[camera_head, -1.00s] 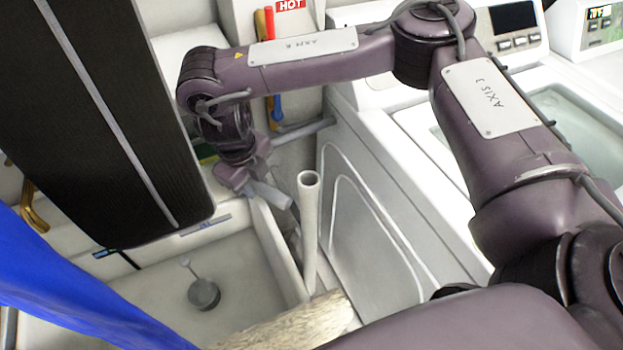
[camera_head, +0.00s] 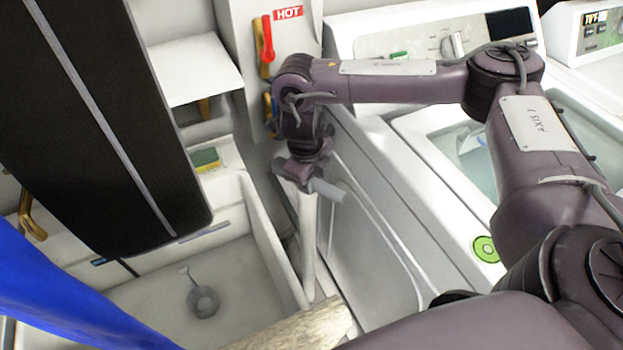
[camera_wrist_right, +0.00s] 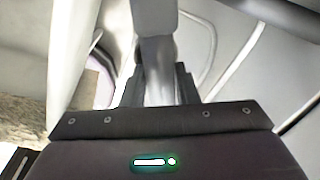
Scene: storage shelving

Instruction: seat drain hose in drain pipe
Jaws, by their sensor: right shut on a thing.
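The drain pipe (camera_head: 309,250) is a white upright tube in the gap between the sink and the washing machine in the head view. Its top is hidden behind my right gripper and the hose. My right gripper (camera_head: 302,176) is shut on the grey drain hose (camera_head: 328,190), whose short end sticks out to the right and slightly down, across the pipe's upper part. I cannot tell whether the hose touches the pipe or is above it. In the right wrist view the hose (camera_wrist_right: 157,40) runs away from between the fingers (camera_wrist_right: 158,88). My left gripper is not in view.
A white sink (camera_head: 160,310) with a grey plug (camera_head: 203,300) lies left of the pipe. The washing machine (camera_head: 375,230) stands close on the right. A sponge (camera_head: 206,158) rests behind the sink. A red handle (camera_head: 267,40) is on the back wall. A wooden piece (camera_head: 300,328) is in front.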

